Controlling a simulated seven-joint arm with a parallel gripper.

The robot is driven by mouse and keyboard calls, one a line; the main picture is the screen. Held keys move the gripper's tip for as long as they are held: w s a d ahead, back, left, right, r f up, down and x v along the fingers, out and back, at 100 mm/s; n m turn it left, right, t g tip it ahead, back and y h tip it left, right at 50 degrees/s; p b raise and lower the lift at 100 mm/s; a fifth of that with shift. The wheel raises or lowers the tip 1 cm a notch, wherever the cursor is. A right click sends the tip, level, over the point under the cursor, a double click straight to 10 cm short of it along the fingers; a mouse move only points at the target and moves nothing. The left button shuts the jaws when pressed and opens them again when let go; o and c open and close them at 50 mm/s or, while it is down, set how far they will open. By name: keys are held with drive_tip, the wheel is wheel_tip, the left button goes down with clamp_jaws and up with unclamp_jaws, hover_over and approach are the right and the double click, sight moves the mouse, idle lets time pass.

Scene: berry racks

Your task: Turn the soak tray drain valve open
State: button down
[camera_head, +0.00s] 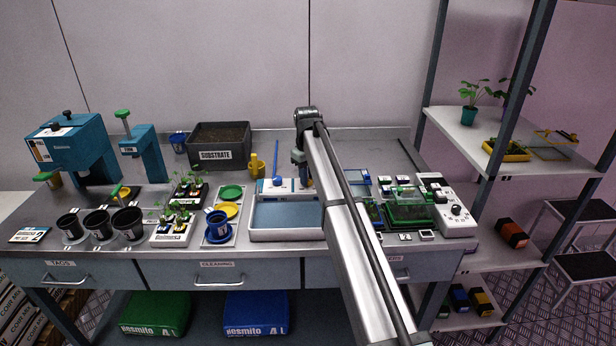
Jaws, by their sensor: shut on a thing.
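The soak tray (253,236) is a white, shallow tray holding blue-grey water, at the middle of the bench. A tall blue rod (276,160) with a round blue knob at its foot stands at the tray's back ledge. My gripper (303,182) points down at the back right of the tray, to the right of the blue rod and apart from it. It is shut on a small part there, which I take for the drain valve. The fingers and arm hide most of that part, so I cannot tell its turn angle.
A yellow watering can (257,166) and a dark substrate bin (219,132) stand behind left of the tray. A green-lidded box (408,206) and a white device (455,216) stand right, beyond my arm.

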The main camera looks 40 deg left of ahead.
drive_tip(key=shift+n, duration=1.1)
drive_tip(key=c, duration=0.9)
unclamp_jaws()
wheel_tip(320, 180, up, 14)
drive_tip(key=shift+s+f, duration=0.1)
drive_tip(key=shift+s, duration=0.05)
